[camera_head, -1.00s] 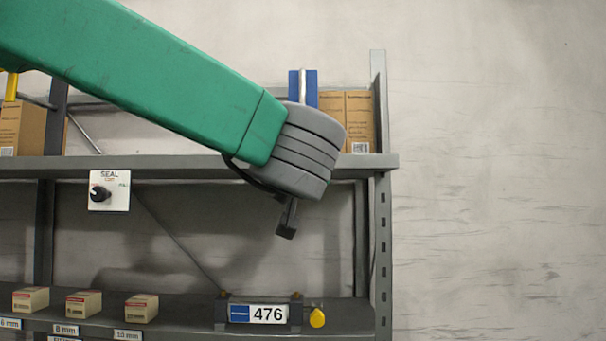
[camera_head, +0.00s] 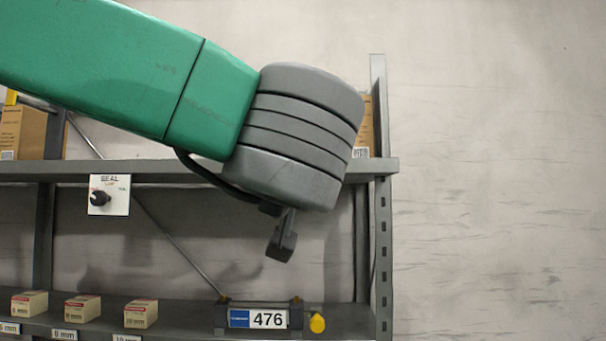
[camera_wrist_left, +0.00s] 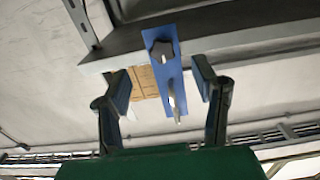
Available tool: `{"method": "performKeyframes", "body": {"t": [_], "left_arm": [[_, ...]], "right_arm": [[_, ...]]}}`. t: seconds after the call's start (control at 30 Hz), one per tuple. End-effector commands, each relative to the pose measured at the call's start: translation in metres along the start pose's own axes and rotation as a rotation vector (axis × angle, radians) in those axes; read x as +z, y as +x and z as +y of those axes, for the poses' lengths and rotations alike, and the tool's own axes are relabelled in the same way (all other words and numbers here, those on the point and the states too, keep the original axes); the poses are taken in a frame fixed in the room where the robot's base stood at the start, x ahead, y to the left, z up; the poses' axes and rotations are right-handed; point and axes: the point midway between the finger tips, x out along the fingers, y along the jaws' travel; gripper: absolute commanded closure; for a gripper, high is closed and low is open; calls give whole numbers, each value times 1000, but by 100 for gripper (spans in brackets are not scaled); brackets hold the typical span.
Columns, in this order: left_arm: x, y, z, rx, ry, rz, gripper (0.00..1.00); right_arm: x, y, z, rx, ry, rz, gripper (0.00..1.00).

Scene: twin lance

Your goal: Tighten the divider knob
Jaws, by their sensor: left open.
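A blue divider plate (camera_wrist_left: 165,75) stands in the middle of the left wrist view. A grey knob (camera_wrist_left: 163,51) sits on its face, and a light grey rod-like part (camera_wrist_left: 175,100) sticks out further along it. My left gripper (camera_wrist_left: 162,82) is open. One finger is on each side of the plate in that view, with visible gaps, and nothing is held. In the head view my green arm and grey wrist cover the divider, and only a dark part of my gripper (camera_head: 281,238) shows below the wrist. My right gripper is in neither view.
The upper shelf (camera_head: 150,171) carries cardboard boxes (camera_head: 22,130) and a SEAL switch panel (camera_head: 109,195). The wall at right is clear.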

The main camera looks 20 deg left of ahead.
Motion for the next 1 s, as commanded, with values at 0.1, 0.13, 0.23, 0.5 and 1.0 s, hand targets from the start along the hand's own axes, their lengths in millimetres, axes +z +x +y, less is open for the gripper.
{"method": "performKeyframes", "body": {"t": [0.1,0.13,0.23,0.5,1.0], "left_arm": [[1,-17,1,1,-1,-3,47],[1,-19,1,1,-1,-3,47],[1,-26,1,0,0,-2,47],[1,-28,1,0,1,-2,47],[67,16,6,20,24,-63,47]], "right_arm": [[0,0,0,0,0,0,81],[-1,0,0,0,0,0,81],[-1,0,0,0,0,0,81],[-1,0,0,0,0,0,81],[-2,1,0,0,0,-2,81]]}}
